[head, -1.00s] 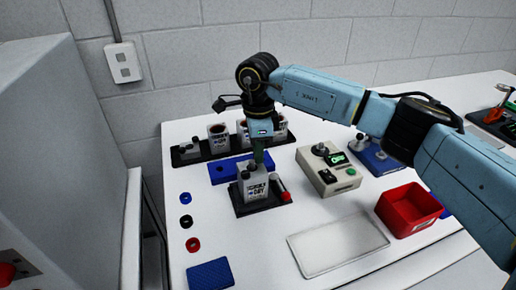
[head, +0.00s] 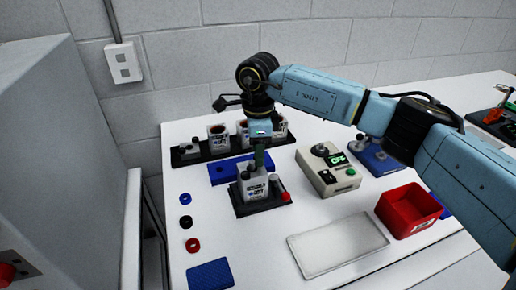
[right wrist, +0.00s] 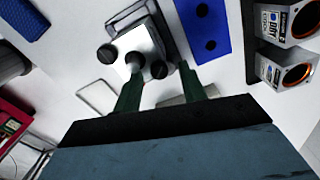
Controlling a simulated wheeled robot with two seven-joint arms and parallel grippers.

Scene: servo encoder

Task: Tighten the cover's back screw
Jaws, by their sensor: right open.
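The servo unit is a small white block with a printed label (head: 254,188), standing on a black base (head: 250,210) in the middle of the table. In the head view the fingers (head: 260,158) hide part of the top. My left gripper is not in view.
Behind stand a blue block with holes (head: 222,173) and a black rack (head: 190,160) with labelled units. To the right are a grey control box (head: 319,178), a red bin (head: 400,213) and a pale tray (head: 325,262). Small rings and a blue pad (head: 210,274) lie left.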

